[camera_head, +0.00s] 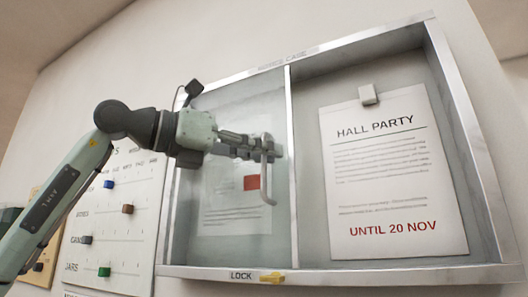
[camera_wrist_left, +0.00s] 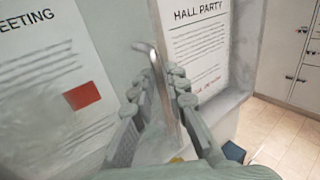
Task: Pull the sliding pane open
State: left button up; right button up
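The glass sliding pane (camera_head: 222,100) covers the left half of the wall notice case, over a notice with a red square. A bent metal handle (camera_head: 269,188) stands out near the pane's right edge. My left gripper (camera_head: 262,148) is at the handle's upper part. In the left wrist view its fingers (camera_wrist_left: 160,92) lie on either side of the handle (camera_wrist_left: 153,58) with a narrow gap, and look closed on it. Exact contact is partly hidden. The right half of the case shows the HALL PARTY notice (camera_head: 392,185). My right gripper is not in view.
The metal case frame (camera_head: 463,120) surrounds both halves. A yellow lock piece (camera_head: 272,277) sits on the bottom rail beside the word LOCK. A chart board (camera_head: 125,215) with coloured magnets hangs at left, behind my left arm. Pale lockers (camera_wrist_left: 294,50) stand beyond the case.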

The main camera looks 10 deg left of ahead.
pick_arm(q)
jog(key=v, duration=1.2)
jog(key=shift+s, duration=0.1)
dwell(0.4)
